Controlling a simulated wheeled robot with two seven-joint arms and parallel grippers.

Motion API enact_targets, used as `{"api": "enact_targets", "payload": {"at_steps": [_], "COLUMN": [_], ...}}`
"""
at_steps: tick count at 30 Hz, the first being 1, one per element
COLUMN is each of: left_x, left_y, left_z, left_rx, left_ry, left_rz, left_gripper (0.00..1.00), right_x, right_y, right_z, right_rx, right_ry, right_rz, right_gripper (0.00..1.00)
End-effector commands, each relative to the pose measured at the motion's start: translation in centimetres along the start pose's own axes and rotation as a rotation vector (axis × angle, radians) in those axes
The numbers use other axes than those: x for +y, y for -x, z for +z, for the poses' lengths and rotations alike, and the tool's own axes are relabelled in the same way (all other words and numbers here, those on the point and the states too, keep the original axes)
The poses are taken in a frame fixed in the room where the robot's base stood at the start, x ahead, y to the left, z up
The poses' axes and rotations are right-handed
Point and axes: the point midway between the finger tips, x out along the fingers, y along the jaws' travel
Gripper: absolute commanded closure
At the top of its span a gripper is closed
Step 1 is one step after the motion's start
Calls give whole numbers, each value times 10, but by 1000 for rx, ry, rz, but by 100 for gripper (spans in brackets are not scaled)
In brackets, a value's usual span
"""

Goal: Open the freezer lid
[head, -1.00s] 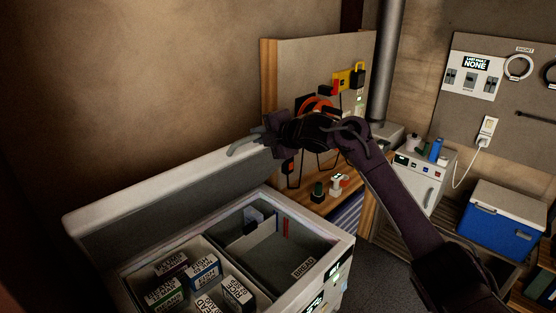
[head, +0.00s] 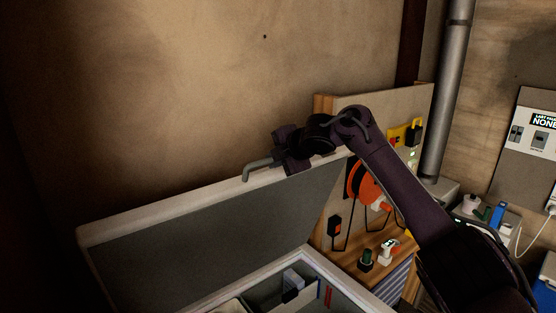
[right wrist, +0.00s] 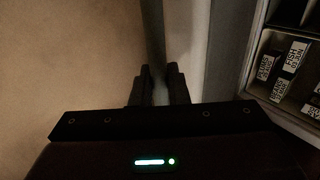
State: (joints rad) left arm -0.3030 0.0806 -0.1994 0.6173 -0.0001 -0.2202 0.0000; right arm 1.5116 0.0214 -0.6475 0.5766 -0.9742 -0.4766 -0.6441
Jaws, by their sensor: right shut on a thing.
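The freezer lid (head: 200,235) is raised and tilted back on the chest freezer, near upright, its grey inner face towards me. Its grey handle (head: 258,164) sits along the lid's top edge. My right gripper (head: 283,162) is at that edge and shut on the handle; in the right wrist view the two dark fingers (right wrist: 160,88) close on either side of the handle bar (right wrist: 154,40). The freezer's open inside (head: 345,300) shows at the bottom of the head view. My left gripper is not in view.
Labelled boxes (right wrist: 288,72) lie inside the freezer in the right wrist view. Right of the lid stands a wooden workbench (head: 380,255) with a cable reel (head: 362,182) and small tools. A wall (head: 200,90) is behind the lid. A grey pipe (head: 447,90) stands behind the bench.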

Motion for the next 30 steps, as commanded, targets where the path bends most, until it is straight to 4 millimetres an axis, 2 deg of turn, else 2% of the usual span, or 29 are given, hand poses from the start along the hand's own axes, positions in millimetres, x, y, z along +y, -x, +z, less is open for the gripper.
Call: {"api": "enact_targets", "payload": {"at_steps": [10,11,15,23,26,30], "left_x": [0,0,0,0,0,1], "left_y": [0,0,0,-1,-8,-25], "left_z": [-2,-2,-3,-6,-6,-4], "left_rx": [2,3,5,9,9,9], "left_ry": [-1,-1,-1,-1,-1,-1], "left_rz": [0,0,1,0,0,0], "left_gripper": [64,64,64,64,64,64], "right_x": [-4,-4,-3,-2,-2,-5], "right_y": [-2,-2,-2,0,5,23], "right_z": [0,0,0,0,0,1], "right_rx": [0,0,0,0,1,-2], "right_ry": [2,1,1,1,0,3], "right_rz": [-9,-9,-7,-3,0,0], "right_gripper": [100,83,68,68,68,68]}}
